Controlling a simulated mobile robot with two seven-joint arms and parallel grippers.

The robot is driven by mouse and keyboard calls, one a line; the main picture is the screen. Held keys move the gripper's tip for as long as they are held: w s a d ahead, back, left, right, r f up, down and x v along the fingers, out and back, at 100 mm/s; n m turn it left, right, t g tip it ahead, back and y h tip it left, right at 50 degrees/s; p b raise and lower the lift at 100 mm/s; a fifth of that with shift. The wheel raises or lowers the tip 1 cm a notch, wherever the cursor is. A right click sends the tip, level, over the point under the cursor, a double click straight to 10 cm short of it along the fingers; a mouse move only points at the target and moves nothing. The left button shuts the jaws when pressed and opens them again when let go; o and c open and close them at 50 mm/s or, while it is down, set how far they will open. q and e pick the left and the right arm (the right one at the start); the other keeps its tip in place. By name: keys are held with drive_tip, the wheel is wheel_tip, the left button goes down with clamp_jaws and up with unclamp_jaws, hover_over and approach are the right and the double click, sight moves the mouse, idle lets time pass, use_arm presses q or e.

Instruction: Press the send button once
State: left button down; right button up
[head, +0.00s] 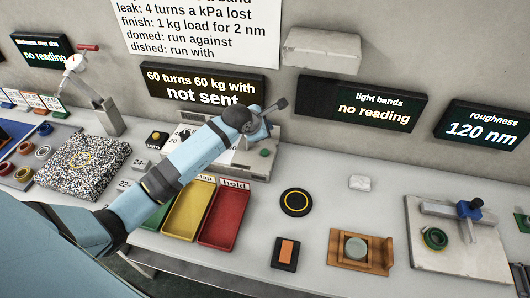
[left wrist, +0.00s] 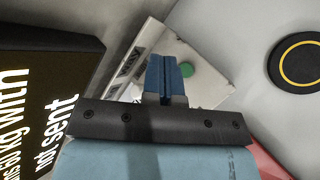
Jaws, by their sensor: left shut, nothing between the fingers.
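A green round button (head: 264,153) sits on the top face of a pale box-like unit (head: 258,166) against the back wall; it is the only button I see on that unit, and I read no label on it. My left gripper (head: 262,132) is above the unit, just behind the button. In the left wrist view its blue fingers (left wrist: 165,76) are together and empty, and the green button (left wrist: 186,69) shows beside their tips. I cannot tell the height gap. The display (head: 203,84) above reads "60 turns 60 kg with not sent". My right gripper is not in view.
Yellow (head: 188,209) and red (head: 224,217) trays stand in front of the unit. A black disc with a yellow ring (head: 295,202) lies to the right, near a wooden holder (head: 336,250). A speckled block (head: 82,165) is at the left. The bench between disc and unit is clear.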

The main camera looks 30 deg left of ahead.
sight(266, 153)
use_arm(q)
wheel_tip(266, 153, down, 8)
drive_tip(key=b, duration=0.4)
drive_tip(key=shift+r, duration=0.2)
drive_tip(key=shift+f+b, duration=0.1)
drive_tip(key=shift+b, duration=0.25)
idle(1.3)
drive_tip(key=shift+f+b, duration=0.3)
drive_tip(key=shift+f, duration=0.05)
drive_tip(key=shift+f+b, duration=0.45)
drive_tip(key=shift+f, duration=0.1)
idle(0.6)
drive_tip(key=shift+r, duration=0.1)
drive_tip(key=shift+r+p, duration=0.6)
drive_tip(key=shift+r, duration=0.25)
